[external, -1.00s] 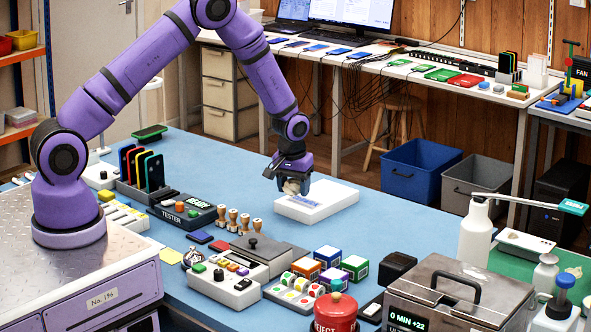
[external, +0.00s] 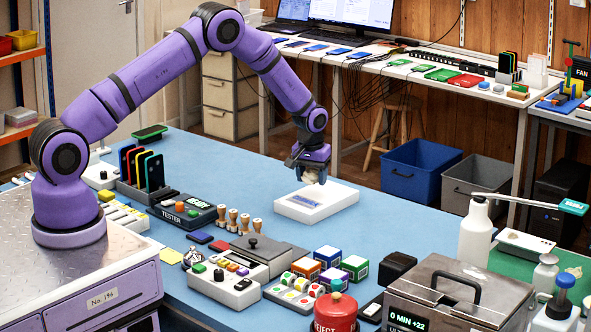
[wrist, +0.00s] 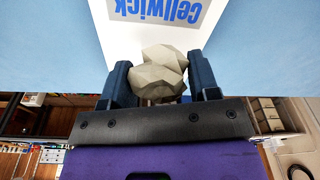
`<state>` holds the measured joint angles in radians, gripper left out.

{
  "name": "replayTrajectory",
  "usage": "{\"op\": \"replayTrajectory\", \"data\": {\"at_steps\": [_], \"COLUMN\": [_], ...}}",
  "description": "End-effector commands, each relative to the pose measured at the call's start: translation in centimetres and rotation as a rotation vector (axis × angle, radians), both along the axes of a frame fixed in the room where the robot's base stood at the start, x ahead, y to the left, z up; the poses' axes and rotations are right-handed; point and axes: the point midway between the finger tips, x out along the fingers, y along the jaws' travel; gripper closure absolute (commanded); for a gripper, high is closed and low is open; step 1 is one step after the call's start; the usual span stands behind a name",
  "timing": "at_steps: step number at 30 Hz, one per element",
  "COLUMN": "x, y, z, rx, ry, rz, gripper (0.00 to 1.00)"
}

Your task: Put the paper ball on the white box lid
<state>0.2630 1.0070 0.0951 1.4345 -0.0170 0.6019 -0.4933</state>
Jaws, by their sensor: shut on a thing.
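The paper ball (wrist: 160,72) is a crumpled beige lump between the two dark fingers of my gripper (wrist: 162,85) in the wrist view. My gripper is shut on it. In the external view my gripper (external: 311,177) holds the paper ball (external: 309,178), partly hidden by the fingers, above the white box lid (external: 317,205). The lid lies flat on the blue table and carries blue print. In the wrist view the white lid (wrist: 120,30) with the blue word "cellwick" shows beyond the ball. The ball looks raised clear of the lid.
The blue table (external: 390,225) is clear around the lid. Several wooden stamps (external: 232,220) and a tester (external: 186,210) stand to the left. Coloured boxes (external: 328,257) and a metal case (external: 460,290) are in front. Blue and grey bins (external: 420,170) stand on the floor behind.

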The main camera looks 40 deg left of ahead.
Motion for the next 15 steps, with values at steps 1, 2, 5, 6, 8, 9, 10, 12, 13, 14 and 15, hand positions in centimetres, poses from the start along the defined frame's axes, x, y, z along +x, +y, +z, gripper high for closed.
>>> {"op": "replayTrajectory", "data": {"at_steps": [1,2,5,6,8,9,10,12,13,14,15], "x": [0.7,0.9,1.5,1.6,1.9,2.1,2.3,2.2,2.2,2.2,2.2], "y": [-0.1,-0.2,-0.3,-0.4,-0.4,-0.5,-0.5,-0.5,-0.5,-0.5,-0.5], "z": [-0.1,-0.1,-0.2,-0.2,-0.2,-0.2,-0.2,-1.2,-1.7,-2.2,-2.7], "rx": [0.0,0.0,0.0,0.001,0.0,0.0,0.0,0.0,0.001,0.001,0.0], "ry": [0.0,0.0,0.001,0.001,0.001,0.0,0.0,0.003,0.004,0.004,0.003], "rz": [0.0,0.0,0.0,0.0,0.0,0.0,0.0,0.0,0.0,0.0,0.0], "gripper": [0.66,0.66,0.66,0.66,0.66,0.66,0.66,0.66,0.66,0.66,0.66]}}
